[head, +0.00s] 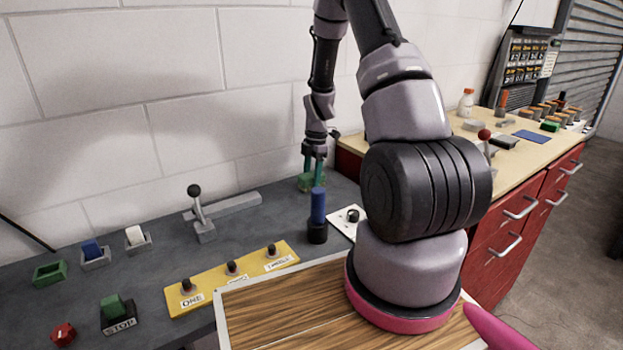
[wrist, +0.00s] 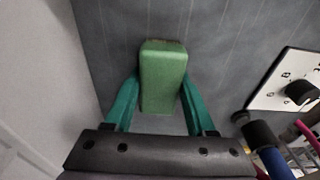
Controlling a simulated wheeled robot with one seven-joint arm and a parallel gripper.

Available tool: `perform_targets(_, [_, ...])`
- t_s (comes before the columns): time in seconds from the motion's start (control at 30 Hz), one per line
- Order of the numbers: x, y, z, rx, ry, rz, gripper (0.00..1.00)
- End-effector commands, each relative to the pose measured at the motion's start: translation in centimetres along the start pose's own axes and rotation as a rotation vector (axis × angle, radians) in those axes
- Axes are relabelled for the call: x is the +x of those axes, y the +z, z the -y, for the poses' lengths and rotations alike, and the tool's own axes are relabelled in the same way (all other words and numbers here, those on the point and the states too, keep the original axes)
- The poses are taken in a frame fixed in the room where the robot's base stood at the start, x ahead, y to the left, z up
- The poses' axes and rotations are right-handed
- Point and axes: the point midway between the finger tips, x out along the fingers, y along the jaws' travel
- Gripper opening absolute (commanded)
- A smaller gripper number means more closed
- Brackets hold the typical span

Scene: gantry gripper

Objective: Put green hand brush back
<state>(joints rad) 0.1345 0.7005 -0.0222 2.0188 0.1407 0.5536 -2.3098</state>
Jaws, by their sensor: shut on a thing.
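The green hand brush (head: 305,183) is at the back of the grey counter, close to the wall. My gripper (head: 313,170) reaches down over it with its teal fingers. In the wrist view the brush (wrist: 163,72) is a plain green block between the two fingers, and my gripper (wrist: 160,90) is shut on it. I cannot tell whether the brush touches the counter. A green open-topped holder (head: 50,272) stands empty at the far left of the counter.
Beside it are a blue block (head: 92,249) and a white block (head: 136,236) in grey holders. A lever (head: 198,215), yellow knob panel (head: 232,277), STOP block (head: 116,310) and blue-handled cylinder (head: 318,208) stand on the counter. A white knob plate (head: 345,221) is near the cylinder.

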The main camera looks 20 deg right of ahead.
Motion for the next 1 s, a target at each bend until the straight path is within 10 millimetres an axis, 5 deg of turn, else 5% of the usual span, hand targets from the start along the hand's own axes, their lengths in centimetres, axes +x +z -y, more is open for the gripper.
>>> perform_targets(0.23, [0.3, 0.0, 0.0, -0.001, -0.001, -0.001, 0.00])
perform_targets(0.27, [0.2, 0.0, 0.0, -0.001, 0.000, 0.000, 0.67])
perform_targets(0.3, [0.2, 0.0, 0.0, -0.001, 0.000, 0.000, 0.82])
perform_targets(0.33, [0.2, 0.0, 0.0, -0.001, 0.000, 0.000, 0.86])
perform_targets(0.73, [-0.5, 0.0, -0.1, 0.000, 0.002, 0.000, 0.86])
perform_targets(1.0, [-5.7, 0.0, -0.1, 0.000, 0.005, 0.001, 0.86])
